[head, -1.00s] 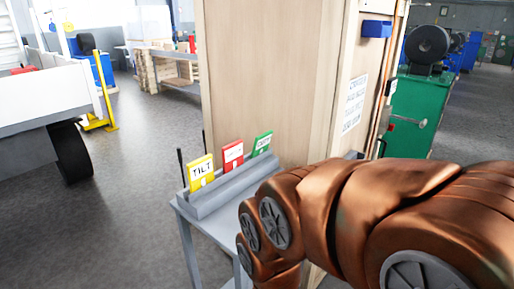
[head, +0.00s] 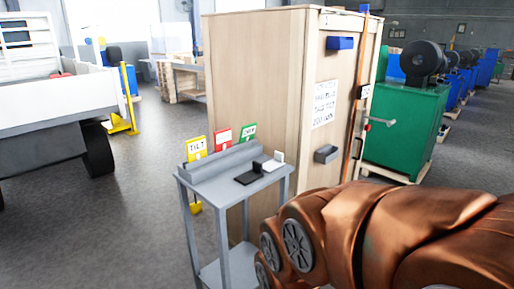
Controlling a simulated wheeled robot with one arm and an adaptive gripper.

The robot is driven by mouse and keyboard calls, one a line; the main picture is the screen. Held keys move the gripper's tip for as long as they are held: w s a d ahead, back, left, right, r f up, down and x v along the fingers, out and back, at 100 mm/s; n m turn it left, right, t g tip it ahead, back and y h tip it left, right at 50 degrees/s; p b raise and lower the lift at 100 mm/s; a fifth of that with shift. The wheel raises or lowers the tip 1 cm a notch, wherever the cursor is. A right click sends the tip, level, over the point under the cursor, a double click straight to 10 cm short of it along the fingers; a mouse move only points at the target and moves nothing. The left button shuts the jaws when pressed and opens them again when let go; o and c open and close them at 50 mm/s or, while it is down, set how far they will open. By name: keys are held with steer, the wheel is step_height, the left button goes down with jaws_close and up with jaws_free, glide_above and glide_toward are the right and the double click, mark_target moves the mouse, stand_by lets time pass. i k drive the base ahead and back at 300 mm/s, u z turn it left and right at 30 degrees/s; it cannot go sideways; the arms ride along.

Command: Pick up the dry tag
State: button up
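Three upright tags stand in a row in the grey ridge at the back of a small grey stand (head: 228,180). The left one is a yellow tag (head: 197,148) that reads "TILT". The middle one is a red tag (head: 222,139). The right one is a green tag (head: 248,132) with a white label; its lettering is too small to read surely, so I cannot confirm it is the dry tag. My copper-coloured arm fills the lower right, apart from the tags in the picture. My gripper is out of view.
A black pad with a block (head: 249,176) and a small white-topped item (head: 275,160) lie on the stand. A tall wooden crate (head: 257,80) stands right behind it. A green machine (head: 402,125) is to the right, a white truck (head: 40,110) to the left. Floor between truck and stand is clear.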

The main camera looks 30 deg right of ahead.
mark_target(247, 132)
steer(key=u, duration=1.1)
steer(key=i, duration=0.6)
steer(key=z, duration=0.55)
steer(key=i, duration=0.6)
steer(key=z, duration=0.95)
steer(key=i, duration=0.6)
steer(key=u, duration=0.05)
